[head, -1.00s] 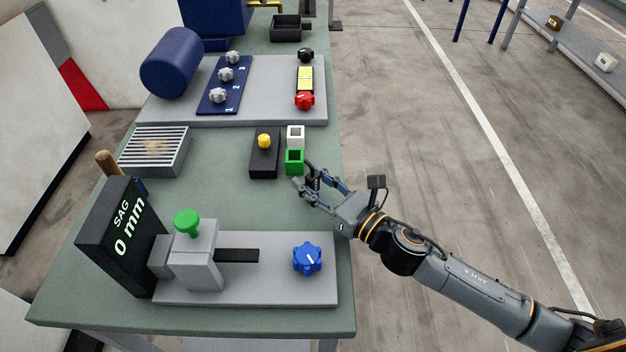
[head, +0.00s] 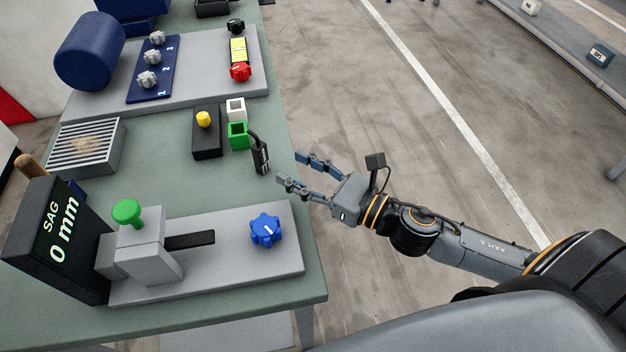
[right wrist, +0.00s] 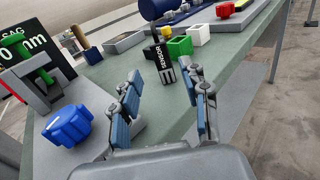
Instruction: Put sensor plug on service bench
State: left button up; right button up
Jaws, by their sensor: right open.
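The sensor plug (head: 260,158) is a small black piece with white lettering, on the green service bench (head: 185,180) near its right edge. A dark stem at its top reaches toward the green square socket (head: 238,136); whether they touch I cannot tell. In the right wrist view the plug (right wrist: 160,62) shows the word SENSOR, beyond and between my fingers. My right gripper (head: 292,168) is open and empty, just right of the plug and apart from it, by the bench edge. It also shows in the right wrist view (right wrist: 165,78). My left gripper is out of view.
A white socket (head: 236,109) and a black block with a yellow knob (head: 204,120) stand beside the green socket. A grey plate with a blue knob (head: 265,231) lies nearer. The bench between plug and plate is clear.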

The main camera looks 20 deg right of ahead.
jog(key=shift+b+v, duration=0.4)
jog(key=shift+v, duration=1.1)
